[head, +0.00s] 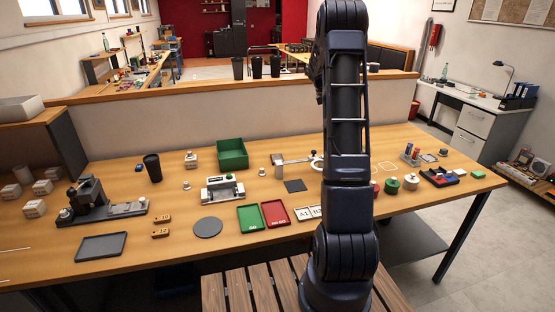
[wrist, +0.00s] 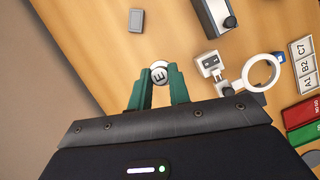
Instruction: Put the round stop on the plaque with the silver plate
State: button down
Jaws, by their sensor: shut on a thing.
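My gripper (wrist: 159,82) shows in the wrist view. Its two green fingers are closed on a small round white piece (wrist: 159,73) with a dark letter E on top. I take this to be the round stop; its lower part is hidden between the fingers. The piece is over the wooden table near its back edge; its height cannot be told. I cannot make out a plaque with a silver plate for certain in either view. In the head view my arm rises through the middle and my gripper is not visible.
A magnifier ring (wrist: 262,74) stands right of my gripper. Lettered cards (wrist: 305,70), a red tray (wrist: 303,112) and a green tray (head: 250,217) lie near the table front. A green bin (head: 232,154) and a dark cup (head: 153,167) stand farther left in the head view.

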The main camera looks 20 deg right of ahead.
jog(key=w+a, duration=0.3)
jog(key=a, duration=0.9)
send_over(279, 158)
jog(key=a, duration=0.2)
jog(key=f, duration=1.9)
jog(key=shift+w+d, duration=0.25)
jog(key=shift+w, duration=0.1)
jog(key=c, duration=1.3)
grip_release()
